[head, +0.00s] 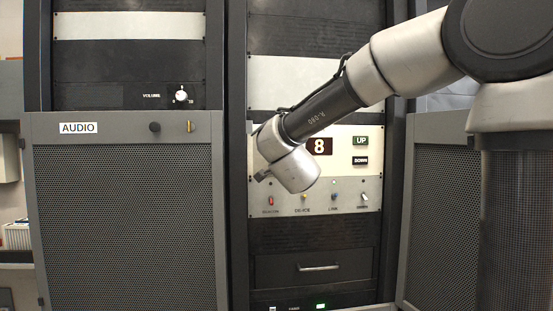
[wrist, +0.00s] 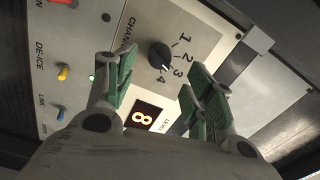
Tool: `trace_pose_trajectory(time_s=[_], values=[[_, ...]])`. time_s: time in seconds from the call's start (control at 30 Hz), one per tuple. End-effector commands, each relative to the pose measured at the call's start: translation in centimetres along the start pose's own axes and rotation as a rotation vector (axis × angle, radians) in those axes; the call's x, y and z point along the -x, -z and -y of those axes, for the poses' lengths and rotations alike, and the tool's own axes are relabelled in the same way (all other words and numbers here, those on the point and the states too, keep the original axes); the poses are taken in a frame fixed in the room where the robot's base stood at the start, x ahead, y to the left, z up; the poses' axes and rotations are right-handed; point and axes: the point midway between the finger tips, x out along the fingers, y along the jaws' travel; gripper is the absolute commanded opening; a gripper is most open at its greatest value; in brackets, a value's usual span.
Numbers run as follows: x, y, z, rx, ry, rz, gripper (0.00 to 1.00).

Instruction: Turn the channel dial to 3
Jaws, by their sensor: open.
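The channel dial (wrist: 160,56) is a round black knob on a pale panel in the wrist view, with the numbers 1 to 4 beside it. Its light pointer mark faces the 3 and 4 side; I cannot tell exactly which number it meets. My gripper (wrist: 158,70) is open, its green-padded fingers apart on either side of the dial in the picture. No contact with the dial is visible. In the head view my wrist hides the dial and the fingers.
A lit display (head: 319,146) reads 8, with UP (head: 361,140) and DOWN (head: 361,161) buttons at its right. Several small toggle switches line the panel below. A mesh AUDIO door (head: 125,215) stands left, another mesh door (head: 437,220) right. A drawer (head: 318,268) is below.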

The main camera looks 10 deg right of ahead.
Motion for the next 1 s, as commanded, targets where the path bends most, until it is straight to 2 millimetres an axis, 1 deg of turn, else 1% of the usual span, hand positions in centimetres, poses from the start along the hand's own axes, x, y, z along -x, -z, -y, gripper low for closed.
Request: trace_pose_trajectory(time_s=[0.03,0.1,0.2,0.3,0.43,0.73,0.77,0.87,0.93,0.97,1.0], values=[[1.2,-0.1,0.1,-0.001,0.002,0.004,0.54],[2.7,-0.1,0.1,-0.001,0.002,0.003,0.54],[4.3,-0.1,0.1,-0.001,0.001,0.003,0.54],[5.3,-0.1,0.0,-0.001,0.001,0.002,0.54],[5.8,0.0,0.0,0.000,0.000,0.000,0.54],[5.8,-0.1,-0.1,0.014,-0.003,0.006,0.54],[5.8,-0.5,-0.3,0.022,-0.010,0.022,0.54],[5.9,-3.2,-1.1,0.098,-0.039,0.146,0.54],[6.7,-6.4,-2.9,0.218,-0.072,0.309,0.54],[7.5,-7.8,-4.1,0.283,-0.090,0.395,0.54],[8.9,-9.4,-5.5,0.380,-0.108,0.515,0.54]])
